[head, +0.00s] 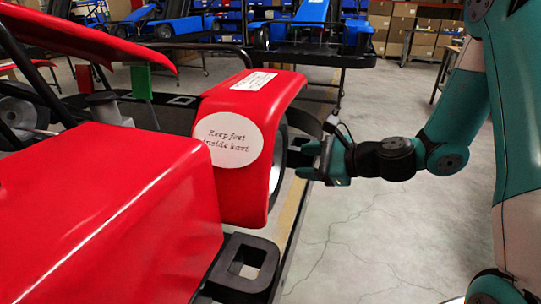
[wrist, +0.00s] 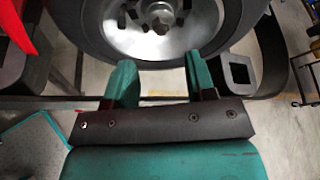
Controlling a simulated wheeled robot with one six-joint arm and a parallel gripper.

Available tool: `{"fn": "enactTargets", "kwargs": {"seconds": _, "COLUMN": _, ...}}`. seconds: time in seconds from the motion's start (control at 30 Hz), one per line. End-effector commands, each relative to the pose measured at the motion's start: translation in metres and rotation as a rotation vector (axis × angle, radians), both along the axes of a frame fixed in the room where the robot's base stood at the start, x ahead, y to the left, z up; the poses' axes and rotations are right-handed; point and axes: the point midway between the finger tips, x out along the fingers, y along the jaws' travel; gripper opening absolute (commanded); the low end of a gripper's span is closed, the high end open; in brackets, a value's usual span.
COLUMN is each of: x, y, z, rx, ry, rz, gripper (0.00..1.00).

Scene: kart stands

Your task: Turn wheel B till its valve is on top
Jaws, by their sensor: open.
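A wheel with a dark tyre and silver disc (wrist: 118,30) fills the top of the wrist view. Its upper part is cut off, and I make out no valve or letter on it. I cannot tell whether the fingertips touch the wheel.
The red fender (head: 254,112) with a white oval sign covers most of the wheel in the head view. A black square-holed bracket (head: 243,268) is near the front, and another black bracket (wrist: 239,72) is right of the wheel. Floor (head: 365,240) at the right is clear.

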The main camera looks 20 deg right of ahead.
Motion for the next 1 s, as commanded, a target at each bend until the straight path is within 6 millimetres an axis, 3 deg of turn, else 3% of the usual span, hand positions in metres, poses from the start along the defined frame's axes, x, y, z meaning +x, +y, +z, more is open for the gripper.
{"fn": "enactTargets", "kwargs": {"seconds": 0.2, "x": 0.035, "y": 0.034, "z": -0.016, "rx": -0.001, "ry": -0.001, "rz": 0.007, "gripper": 0.50}}
{"fn": "enactTargets", "kwargs": {"seconds": 0.4, "x": 0.059, "y": 0.054, "z": -0.027, "rx": -0.001, "ry": -0.002, "rz": 0.004, "gripper": 0.50}}
{"fn": "enactTargets", "kwargs": {"seconds": 0.87, "x": 0.070, "y": 0.064, "z": -0.033, "rx": 0.000, "ry": -0.001, "rz": -0.002, "gripper": 0.50}}
{"fn": "enactTargets", "kwargs": {"seconds": 0.9, "x": 0.070, "y": 0.064, "z": -0.033, "rx": 0.000, "ry": -0.001, "rz": -0.001, "gripper": 0.48}}
{"fn": "enactTargets", "kwargs": {"seconds": 1.0, "x": 0.070, "y": 0.064, "z": -0.033, "rx": 0.000, "ry": -0.001, "rz": -0.001, "gripper": 0.25}}
